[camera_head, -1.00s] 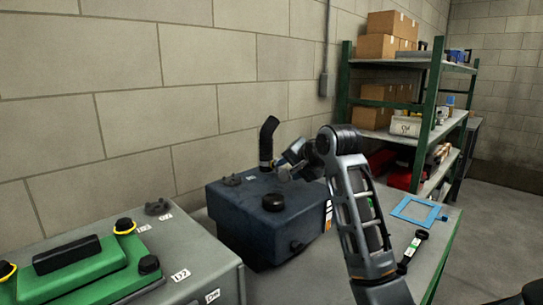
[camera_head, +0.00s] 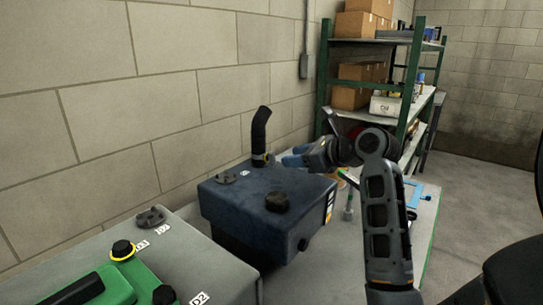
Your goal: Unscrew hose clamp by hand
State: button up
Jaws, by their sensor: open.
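A black hose (camera_head: 261,131) stands upright out of the back of a dark blue-black tank (camera_head: 262,225), its top bent to the right. A hose clamp (camera_head: 260,159) shows as a small metallic and yellowish band around the hose's lower end, near the tank top. My gripper (camera_head: 290,158) is just right of the clamp, above the tank's back edge, pointing left. It is open. I see nothing held in it, and cannot tell if its fingers touch the clamp. The fingertips are small in this view.
A black cap (camera_head: 276,202) sits on the tank's front top, and a dark fitting (camera_head: 227,177) at its left. A grey cabinet (camera_head: 187,250) with a green case (camera_head: 135,280) stands front left. Green shelving (camera_head: 411,75) is behind. A blue frame (camera_head: 415,196) lies right.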

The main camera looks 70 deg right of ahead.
aim_at(274, 159)
jog(key=x, duration=0.7)
jog(key=shift+w+p, duration=0.2)
jog(key=shift+p, duration=0.15)
jog(key=shift+c, duration=0.3)
grip_shut()
